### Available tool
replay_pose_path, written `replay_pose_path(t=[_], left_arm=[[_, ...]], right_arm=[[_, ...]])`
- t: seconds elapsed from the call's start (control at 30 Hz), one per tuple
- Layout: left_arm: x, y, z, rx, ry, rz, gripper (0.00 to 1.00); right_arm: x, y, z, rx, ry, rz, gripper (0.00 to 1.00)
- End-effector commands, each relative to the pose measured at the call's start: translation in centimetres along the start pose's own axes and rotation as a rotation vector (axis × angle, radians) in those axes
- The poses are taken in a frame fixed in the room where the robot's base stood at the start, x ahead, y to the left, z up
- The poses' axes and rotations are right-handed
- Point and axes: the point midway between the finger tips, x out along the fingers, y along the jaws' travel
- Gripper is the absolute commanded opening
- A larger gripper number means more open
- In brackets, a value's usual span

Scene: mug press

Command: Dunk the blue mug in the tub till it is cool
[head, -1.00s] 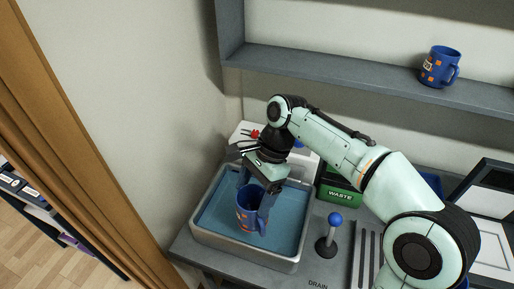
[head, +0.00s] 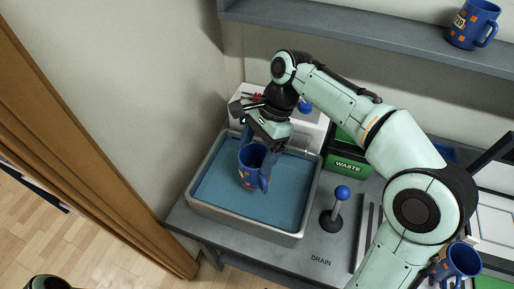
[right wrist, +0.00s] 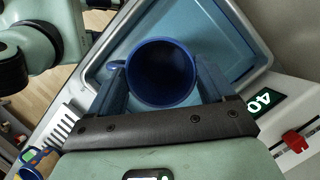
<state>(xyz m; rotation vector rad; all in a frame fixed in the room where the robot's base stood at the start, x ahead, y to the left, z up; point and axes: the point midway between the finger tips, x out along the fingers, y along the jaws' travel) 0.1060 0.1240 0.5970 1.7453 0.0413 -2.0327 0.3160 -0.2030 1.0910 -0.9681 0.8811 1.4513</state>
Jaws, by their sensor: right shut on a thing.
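The blue mug with orange squares (head: 249,168) is upright over the back half of the tub (head: 240,230), which holds blue water. My right gripper (head: 265,160) is shut on the mug, its fingers on either side of it. In the right wrist view the mug's round dark opening (right wrist: 161,72) sits between the fingers (right wrist: 160,92), with the tub's rim beyond. I cannot tell whether the mug's base touches the water. My left gripper is not in view.
Another blue mug (head: 472,22) stands on the shelf (head: 340,32), and one more (head: 461,260) is at the lower right. A blue-knobbed lever (head: 341,193) by the DRAIN label and a green WASTE bin (head: 347,168) are right of the tub. A display reads 40 (right wrist: 265,102).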

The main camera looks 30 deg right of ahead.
Motion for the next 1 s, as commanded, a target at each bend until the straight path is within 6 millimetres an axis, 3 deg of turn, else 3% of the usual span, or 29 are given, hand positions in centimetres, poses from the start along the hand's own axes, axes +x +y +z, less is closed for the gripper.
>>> replay_pose_path(t=[1.0], left_arm=[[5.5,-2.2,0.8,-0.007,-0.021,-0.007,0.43]], right_arm=[[9.1,0.0,-3.8,0.001,0.000,0.001,0.16]])
